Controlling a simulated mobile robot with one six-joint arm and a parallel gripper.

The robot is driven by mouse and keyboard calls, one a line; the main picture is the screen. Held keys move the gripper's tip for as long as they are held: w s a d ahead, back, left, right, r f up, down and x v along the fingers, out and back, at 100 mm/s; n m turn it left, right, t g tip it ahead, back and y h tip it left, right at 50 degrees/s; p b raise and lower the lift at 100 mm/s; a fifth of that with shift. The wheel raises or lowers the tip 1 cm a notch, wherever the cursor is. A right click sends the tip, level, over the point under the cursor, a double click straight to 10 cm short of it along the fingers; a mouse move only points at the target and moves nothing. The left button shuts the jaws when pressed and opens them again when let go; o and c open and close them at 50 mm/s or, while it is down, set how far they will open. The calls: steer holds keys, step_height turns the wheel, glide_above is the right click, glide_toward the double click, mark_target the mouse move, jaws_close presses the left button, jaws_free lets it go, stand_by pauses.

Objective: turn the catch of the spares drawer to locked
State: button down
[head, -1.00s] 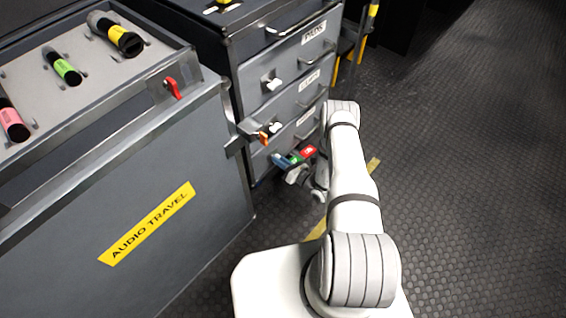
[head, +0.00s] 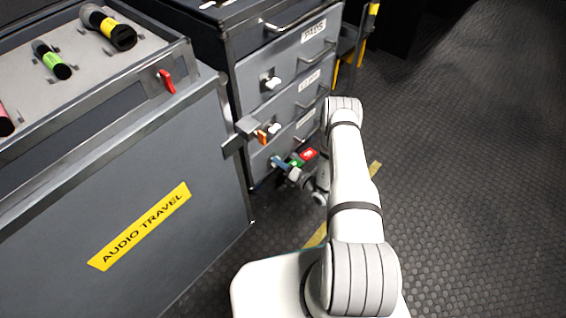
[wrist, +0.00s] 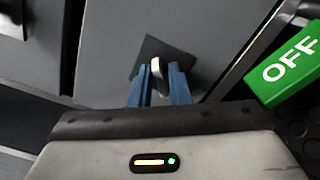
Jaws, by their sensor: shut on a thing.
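The drawer unit stands in the upper middle of the head view. The low drawer's catch (wrist: 156,69) is a pale, narrow knob on a dark square plate, seen in the wrist view. My gripper (wrist: 158,84) has its two blue fingers closed on either side of this knob. In the head view my gripper (head: 279,162) is at the lowest visible drawer front, where its fingers hide the catch. That drawer's label (head: 304,118) is too small to read, so I cannot confirm it is the spares drawer.
A green OFF block (wrist: 290,66) is close right of my fingers; a red block (head: 308,154) is beside it. Other white catches (head: 271,82) sit above. The AUDIO TRAVEL case (head: 150,225) stands left, with an orange lever (head: 262,137) near its corner. Floor is free right.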

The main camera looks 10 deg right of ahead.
steer(key=shift+w+d, duration=0.1)
stand_by(0.8)
steer(key=c, duration=1.6)
jaws_free()
steer(key=shift+o, duration=0.2)
steer(key=p+v, duration=0.2)
steer(key=v, duration=0.5)
steer(key=shift+s, duration=0.35)
steer(key=shift+d, duration=0.15)
